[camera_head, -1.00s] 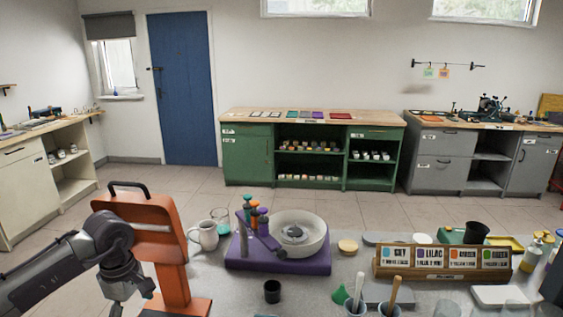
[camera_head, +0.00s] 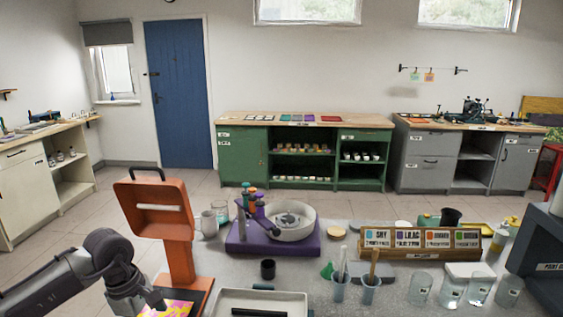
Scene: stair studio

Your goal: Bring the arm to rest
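My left arm comes in from the lower left, and my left gripper (camera_head: 146,303) points down beside the orange stand (camera_head: 178,235). A patterned pink and yellow sheet (camera_head: 180,304) lies on the orange stand's base, partly hidden by the gripper. The fingers are dark and partly cut off, so I cannot tell whether they are open or shut. My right gripper does not show.
A dark box (camera_head: 545,262) stands at the right.

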